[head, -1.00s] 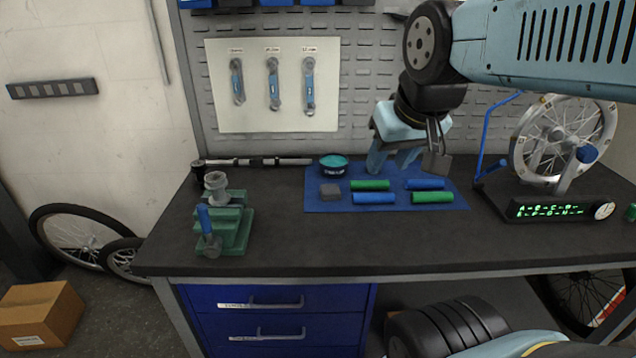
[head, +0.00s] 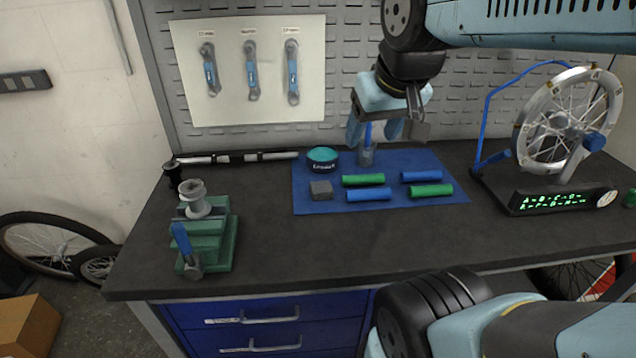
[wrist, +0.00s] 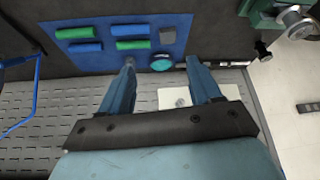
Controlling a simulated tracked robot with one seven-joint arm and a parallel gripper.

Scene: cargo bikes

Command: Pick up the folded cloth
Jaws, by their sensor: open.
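A small grey folded block, which looks like the folded cloth (head: 320,190), lies at the left front of the blue mat (head: 305,207) on the bench. It also shows in the wrist view (wrist: 167,36), at the mat's right part. My gripper (head: 375,131) is open and empty, above the back of the mat, up and behind the cloth. In the wrist view the fingers (wrist: 160,68) are spread wide, with the cloth beyond their tips and apart from them.
A teal-lidded round tin (head: 322,159) stands just behind the cloth. Green (head: 363,180) and blue (head: 369,195) rolls lie to its right. A green stepped block (head: 206,240) is left, a wheel stand (head: 545,199) right.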

